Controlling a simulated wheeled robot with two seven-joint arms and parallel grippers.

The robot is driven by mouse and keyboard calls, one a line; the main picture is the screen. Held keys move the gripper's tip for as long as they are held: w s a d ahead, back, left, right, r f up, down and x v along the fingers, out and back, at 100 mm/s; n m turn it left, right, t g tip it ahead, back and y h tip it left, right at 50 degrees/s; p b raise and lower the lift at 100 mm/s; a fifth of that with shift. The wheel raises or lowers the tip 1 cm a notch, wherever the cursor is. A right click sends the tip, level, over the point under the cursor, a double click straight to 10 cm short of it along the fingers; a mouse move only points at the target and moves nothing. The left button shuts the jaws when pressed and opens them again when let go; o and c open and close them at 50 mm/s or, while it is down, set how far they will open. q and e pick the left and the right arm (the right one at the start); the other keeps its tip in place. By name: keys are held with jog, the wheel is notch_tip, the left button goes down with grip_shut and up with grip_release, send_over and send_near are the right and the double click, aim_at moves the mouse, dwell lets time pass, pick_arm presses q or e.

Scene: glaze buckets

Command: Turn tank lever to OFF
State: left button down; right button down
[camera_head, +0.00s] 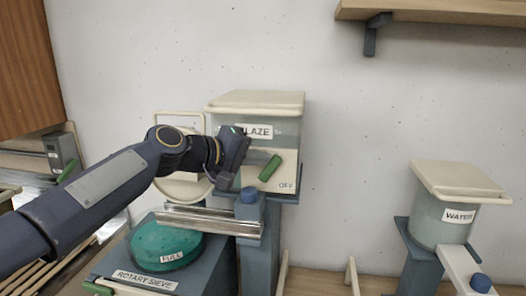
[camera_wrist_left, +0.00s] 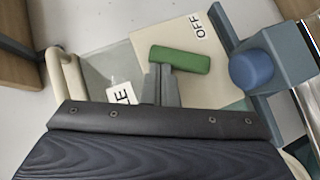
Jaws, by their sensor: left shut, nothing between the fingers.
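The glaze tank (camera_head: 262,104) stands against the wall at the centre of the head view, with a cream lid and a "GLAZE" label. Its green lever (camera_head: 270,168) sits tilted on the front, up and to the left of the "OFF" mark (camera_head: 286,185). My left gripper (camera_head: 255,160) is shut and empty, with its fingertips close to the lever's left side. In the left wrist view the green lever (camera_wrist_left: 180,60) lies just beyond the shut fingertips (camera_wrist_left: 160,72); I cannot tell whether they touch it. The "OFF" mark (camera_wrist_left: 196,27) is plain there. My right gripper is out of view.
A blue knob (camera_head: 249,195) and a metal trough (camera_head: 210,221) are just below the gripper. The rotary sieve with a green "FULL" bowl (camera_head: 165,246) is below left. A water bucket (camera_head: 443,225) stands at the right, with clear wall between it and the tank.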

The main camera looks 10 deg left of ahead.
pick_arm(q)
jog(key=shift+d, duration=0.45)
jog(key=shift+w+d, duration=0.1)
jog(key=shift+d, duration=0.2)
jog(key=shift+d+f, duration=0.2)
jog(key=shift+d, duration=0.45)
jog(key=shift+d+f+b, duration=0.45)
jog(key=shift+d+b, duration=0.1)
jog(key=shift+d, duration=0.3)
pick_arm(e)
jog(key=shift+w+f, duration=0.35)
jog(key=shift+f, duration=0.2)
pick_arm(q)
jog(key=shift+d+f, duration=0.15)
jog(key=shift+d, duration=0.05)
